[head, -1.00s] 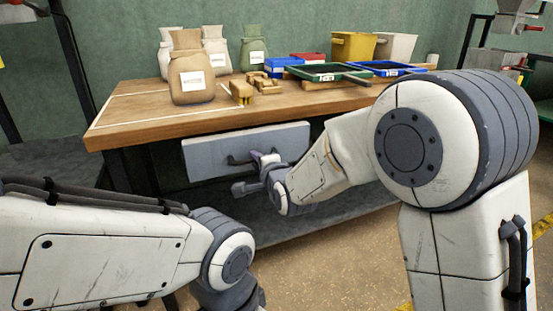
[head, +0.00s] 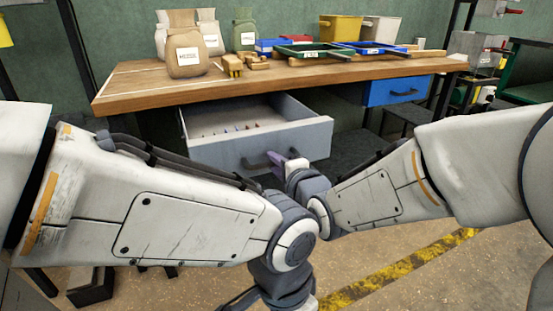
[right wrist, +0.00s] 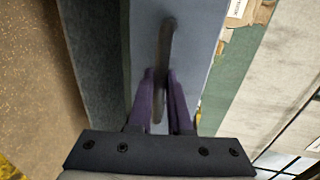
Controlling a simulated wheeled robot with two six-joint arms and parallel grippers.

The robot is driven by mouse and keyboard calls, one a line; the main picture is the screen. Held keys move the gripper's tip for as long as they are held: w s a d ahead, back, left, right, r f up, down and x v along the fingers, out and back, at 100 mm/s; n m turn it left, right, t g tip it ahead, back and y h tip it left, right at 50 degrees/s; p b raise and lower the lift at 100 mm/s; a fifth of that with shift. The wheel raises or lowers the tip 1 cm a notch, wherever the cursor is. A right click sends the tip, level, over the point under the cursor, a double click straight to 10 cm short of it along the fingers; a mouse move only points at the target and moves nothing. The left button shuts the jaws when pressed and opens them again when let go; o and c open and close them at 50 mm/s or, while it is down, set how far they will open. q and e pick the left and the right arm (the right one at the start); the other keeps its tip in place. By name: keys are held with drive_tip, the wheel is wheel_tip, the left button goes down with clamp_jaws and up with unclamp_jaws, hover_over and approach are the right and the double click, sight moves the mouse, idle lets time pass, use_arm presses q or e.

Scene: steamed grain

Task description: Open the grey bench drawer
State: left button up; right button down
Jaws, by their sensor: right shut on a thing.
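The grey bench drawer (head: 262,143) is pulled out from under the wooden bench, and its inside shows with several small items along the floor. Its dark handle (head: 262,160) is on the front panel. My right gripper (head: 288,160) is at the right end of the handle. In the right wrist view the two purple fingers (right wrist: 160,95) are shut on the dark handle (right wrist: 165,60), one on each side of it. My left arm crosses the lower left of the head view. The left gripper's fingers do not show there.
The wooden bench (head: 130,88) carries several sacks, wooden blocks, a green tray (head: 310,51), a blue tray (head: 370,47) and a yellow bin (head: 340,29). A blue drawer (head: 398,91) is shut at the right. Open floor lies in front.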

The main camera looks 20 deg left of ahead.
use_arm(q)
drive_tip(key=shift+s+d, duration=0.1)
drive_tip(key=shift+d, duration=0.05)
use_arm(e)
drive_tip(key=shift+s+d+f, duration=0.1)
drive_tip(key=shift+s+d, duration=0.05)
drive_tip(key=shift+s, duration=0.25)
drive_tip(key=c, duration=0.8)
unclamp_jaws()
drive_tip(key=shift+c, duration=0.2)
